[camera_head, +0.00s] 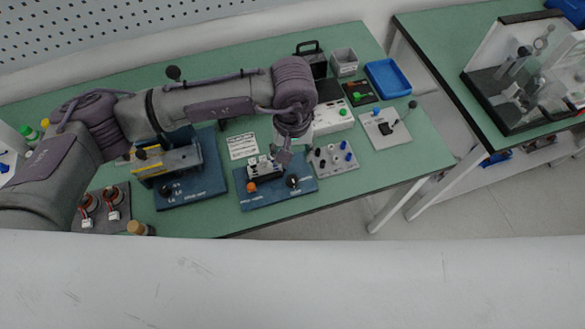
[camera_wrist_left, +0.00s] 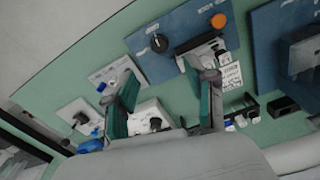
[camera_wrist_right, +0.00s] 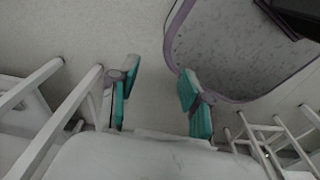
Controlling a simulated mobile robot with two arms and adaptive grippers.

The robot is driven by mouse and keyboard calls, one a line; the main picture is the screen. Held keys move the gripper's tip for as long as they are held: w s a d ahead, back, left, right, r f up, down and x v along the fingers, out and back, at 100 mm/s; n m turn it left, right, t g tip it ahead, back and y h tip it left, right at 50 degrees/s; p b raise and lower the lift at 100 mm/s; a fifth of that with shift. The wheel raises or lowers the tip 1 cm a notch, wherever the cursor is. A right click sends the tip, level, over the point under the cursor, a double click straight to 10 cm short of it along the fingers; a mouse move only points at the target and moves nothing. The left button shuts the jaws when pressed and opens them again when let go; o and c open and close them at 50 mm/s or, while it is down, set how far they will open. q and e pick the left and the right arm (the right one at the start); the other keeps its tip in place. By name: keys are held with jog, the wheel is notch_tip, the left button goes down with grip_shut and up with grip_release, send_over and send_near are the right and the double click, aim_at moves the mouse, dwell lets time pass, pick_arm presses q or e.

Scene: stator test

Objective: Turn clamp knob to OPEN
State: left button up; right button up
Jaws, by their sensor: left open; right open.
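A blue base plate (camera_head: 268,201) on the green table carries a clamp fixture, an orange knob (camera_head: 251,187) and a black knob (camera_head: 293,181) at its right end. In the left wrist view the black knob (camera_wrist_left: 158,43) is beyond the fingertips and the orange knob (camera_wrist_left: 218,21) is at upper right. Which one is the clamp knob I cannot tell for sure. My left gripper (camera_head: 284,156) is above the plate's back right part, apart from the black knob; its open, empty fingers also show in the left wrist view (camera_wrist_left: 165,88). My right gripper (camera_wrist_right: 158,88) is open and empty above the floor.
A grey panel with knobs (camera_head: 333,159) is right of the plate. A second blue station (camera_head: 190,190) is to its left. A white box with buttons (camera_head: 333,117) and a blue tray (camera_head: 388,80) are farther back. The table's front edge runs just ahead of the plate.

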aim_at(292, 179)
pick_arm(q)
jog(key=f, duration=0.2)
jog(key=f+p, duration=0.1)
jog(key=shift+s+f, duration=0.2)
jog(key=shift+s, duration=0.05)
notch_tip(292, 179, down, 2)
jog(key=shift+w+f+p, duration=0.1)
jog(key=shift+w+p, duration=0.05)
jog(key=shift+p, duration=0.25)
notch_tip(292, 179, down, 5)
jog(key=shift+w+f+p, duration=0.1)
jog(key=shift+f+p, duration=0.05)
jog(key=shift+p, duration=0.45)
jog(key=shift+f, duration=0.45)
jog(key=c, duration=0.8)
jog(key=shift+c, duration=1.3)
grip_shut()
pick_arm(e)
jog(key=r, duration=0.1)
jog(key=s+r, duration=0.1)
jog(key=r, duration=0.1)
jog(key=shift+s+d+r, duration=0.1)
jog(key=shift+r, duration=0.05)
